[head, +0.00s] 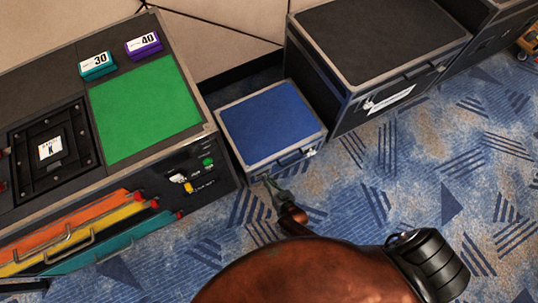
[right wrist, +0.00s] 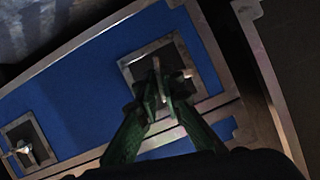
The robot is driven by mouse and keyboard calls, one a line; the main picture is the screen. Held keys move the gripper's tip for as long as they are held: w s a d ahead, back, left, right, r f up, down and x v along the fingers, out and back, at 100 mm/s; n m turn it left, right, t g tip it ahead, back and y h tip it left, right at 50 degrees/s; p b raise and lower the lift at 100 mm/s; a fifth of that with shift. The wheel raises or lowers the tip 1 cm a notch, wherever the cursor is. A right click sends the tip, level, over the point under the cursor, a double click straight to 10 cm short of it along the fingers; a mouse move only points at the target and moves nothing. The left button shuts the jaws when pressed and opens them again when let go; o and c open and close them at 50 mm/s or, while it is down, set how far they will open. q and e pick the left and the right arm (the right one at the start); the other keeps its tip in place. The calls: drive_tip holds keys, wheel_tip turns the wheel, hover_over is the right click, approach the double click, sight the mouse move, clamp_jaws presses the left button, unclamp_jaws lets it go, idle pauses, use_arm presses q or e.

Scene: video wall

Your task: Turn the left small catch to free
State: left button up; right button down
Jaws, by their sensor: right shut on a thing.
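The small case (head: 270,125) has a blue top and grey metal edges. Its front face, blue with metal trim, fills much of the right wrist view (right wrist: 85,80). My right gripper (head: 268,184) is at the left end of that front in the head view. In the right wrist view its green fingers (right wrist: 160,78) are shut on the left small catch (right wrist: 183,74), a light tab in a square metal-framed recess. The fingers hide part of the catch, so its exact angle is unclear. Another catch (right wrist: 24,148) sits in a similar recess, apart from the gripper. My left gripper is not visible.
A larger black case (head: 375,45) stands to the right of the small case. A bench (head: 35,85) with a green mat (head: 145,110) and coloured drawers (head: 75,240) stands close on the left. Patterned carpet (head: 400,190) is open in front and to the right.

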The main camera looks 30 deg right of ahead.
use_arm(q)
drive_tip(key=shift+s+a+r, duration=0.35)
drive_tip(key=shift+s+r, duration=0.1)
use_arm(e)
drive_tip(key=shift+w+r+n+h, duration=0.1)
drive_tip(key=shift+w+n+h, duration=0.25)
drive_tip(key=shift+n+h, duration=0.35)
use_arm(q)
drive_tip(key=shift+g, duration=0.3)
use_arm(e)
drive_tip(key=c, duration=2.2)
unclamp_jaws()
drive_tip(key=shift+w, duration=0.1)
drive_tip(key=shift+o, duration=0.2)
